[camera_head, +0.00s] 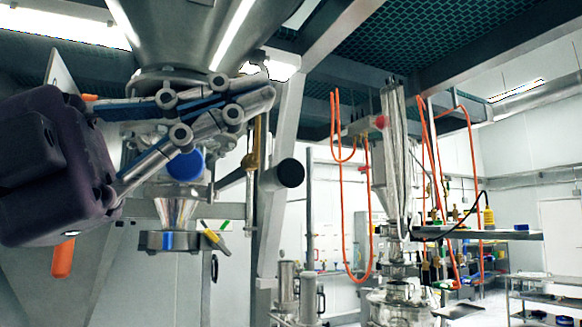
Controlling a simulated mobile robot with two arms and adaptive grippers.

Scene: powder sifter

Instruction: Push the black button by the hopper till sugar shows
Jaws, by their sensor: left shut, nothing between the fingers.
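The large steel hopper (180,35) hangs at the upper left, and its inside is hidden. A black round end on a short grey cylinder (291,173), which looks like the black button, sticks out beside the frame post below and right of the hopper. My left gripper (262,97) reaches in from the left, just under the hopper's neck. Its fingers are shut and empty, with the tips above and left of the black end and apart from it in the picture. The fingers partly hide the hopper's outlet. My right gripper is not in view.
A blue round part (185,165) and a small steel funnel (176,211) sit below the outlet. A slanting grey post (278,215) stands beside the black end. Orange hoses (341,215) hang around a tall steel machine (392,165) farther back. Shelves stand at right.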

